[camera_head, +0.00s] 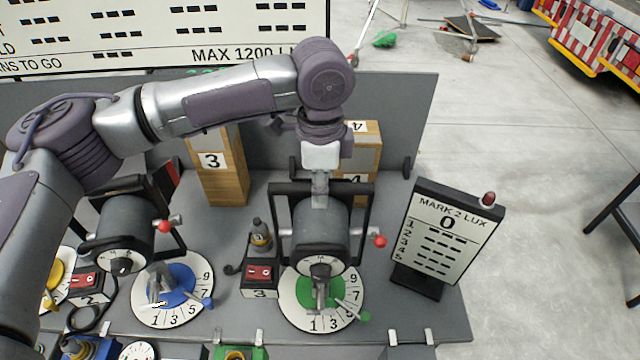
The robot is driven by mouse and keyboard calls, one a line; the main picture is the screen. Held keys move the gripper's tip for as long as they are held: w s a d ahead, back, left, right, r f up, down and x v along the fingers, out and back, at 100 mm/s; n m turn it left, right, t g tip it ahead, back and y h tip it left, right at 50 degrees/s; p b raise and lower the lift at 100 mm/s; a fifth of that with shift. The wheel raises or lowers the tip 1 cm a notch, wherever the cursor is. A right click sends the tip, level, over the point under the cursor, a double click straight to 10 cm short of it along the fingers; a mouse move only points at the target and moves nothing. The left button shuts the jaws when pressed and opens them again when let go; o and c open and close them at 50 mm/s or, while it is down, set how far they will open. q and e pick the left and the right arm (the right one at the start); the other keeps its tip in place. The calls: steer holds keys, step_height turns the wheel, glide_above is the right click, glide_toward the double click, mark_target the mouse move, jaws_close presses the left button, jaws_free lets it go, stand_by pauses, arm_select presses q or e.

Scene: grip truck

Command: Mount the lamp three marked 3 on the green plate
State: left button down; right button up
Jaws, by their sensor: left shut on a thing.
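The lamp (321,225) is a dark grey cylinder in a black U-shaped yoke, with a red knob at its right side. My left gripper (320,190) is shut on the lamp's top from above and holds it upright. The lamp is in front of or over the green plate (304,291), which sits in a white numbered dial (290,310). A metal stem shows below the lamp against the green; I cannot tell whether it is seated there. No 3 shows on the lamp itself. My right gripper is not in view.
A red-switch box marked 3 (261,274) stands left of the green dial. A similar lamp (122,235) stands near the blue plate (183,279). Wooden blocks (222,175) stand behind. A lux meter board (447,232) reading 0 stands at right.

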arm_select(q)
steer(key=shift+r, duration=0.1)
stand_by(0.3)
steer(key=c, duration=0.9)
jaws_free()
steer(key=shift+s, duration=0.1)
steer(key=shift+c, duration=0.2)
steer(key=shift+f, duration=0.25)
step_height(320, 180, up, 12)
steer(key=shift+r, duration=0.2)
